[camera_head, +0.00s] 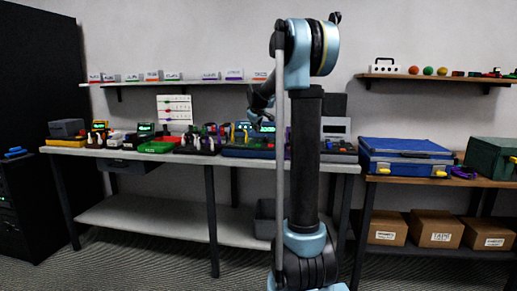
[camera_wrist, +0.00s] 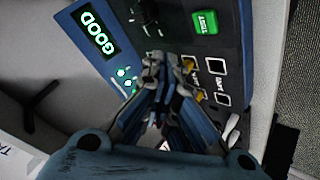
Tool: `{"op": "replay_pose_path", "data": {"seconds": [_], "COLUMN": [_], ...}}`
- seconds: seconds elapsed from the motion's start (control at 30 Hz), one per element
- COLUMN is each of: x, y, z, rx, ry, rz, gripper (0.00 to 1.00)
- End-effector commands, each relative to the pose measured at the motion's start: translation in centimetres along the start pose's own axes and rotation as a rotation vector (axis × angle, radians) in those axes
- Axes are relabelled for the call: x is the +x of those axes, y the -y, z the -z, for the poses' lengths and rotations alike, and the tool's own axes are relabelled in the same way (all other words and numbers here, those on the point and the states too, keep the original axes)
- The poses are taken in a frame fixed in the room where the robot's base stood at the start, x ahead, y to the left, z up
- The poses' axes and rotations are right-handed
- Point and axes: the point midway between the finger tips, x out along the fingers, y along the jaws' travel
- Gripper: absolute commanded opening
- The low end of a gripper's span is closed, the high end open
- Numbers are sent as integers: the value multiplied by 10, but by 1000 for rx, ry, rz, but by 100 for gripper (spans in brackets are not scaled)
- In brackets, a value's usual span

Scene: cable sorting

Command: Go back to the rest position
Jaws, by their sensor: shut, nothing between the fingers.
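My gripper (camera_wrist: 160,68) is shut with nothing between its fingers. In the wrist view its fingertips point at a dark blue tester panel (camera_wrist: 153,35), and I cannot tell whether they touch it. The tester has a lit screen reading GOOD (camera_wrist: 100,31), a green TEST button (camera_wrist: 205,22), and square ports beside the fingertips. In the head view my gripper (camera_head: 259,103) shows as a dark shape left of my upright arm, over the long workbench. My arm hides part of the bench and tester there.
The long workbench (camera_head: 130,215) holds tools and boxes. A wall shelf (camera_head: 195,82) runs above its left part. At right, a wooden-topped table (camera_head: 430,181) carries a blue case (camera_head: 405,150) and a green case (camera_head: 490,157). Cardboard boxes (camera_head: 434,229) stand below. A black cabinet (camera_head: 45,90) is at left.

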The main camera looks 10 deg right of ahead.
Motion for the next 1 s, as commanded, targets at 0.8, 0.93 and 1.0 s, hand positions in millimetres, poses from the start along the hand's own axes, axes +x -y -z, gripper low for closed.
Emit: {"op": "replay_pose_path", "data": {"seconds": [0.8,0.93,1.0], "x": [-53,-81,-96], "y": [36,60,74], "z": [-62,-100,-120], "rx": [95,153,183], "ry": [68,110,133], "rz": [51,81,97], "gripper": [0,0,0]}}
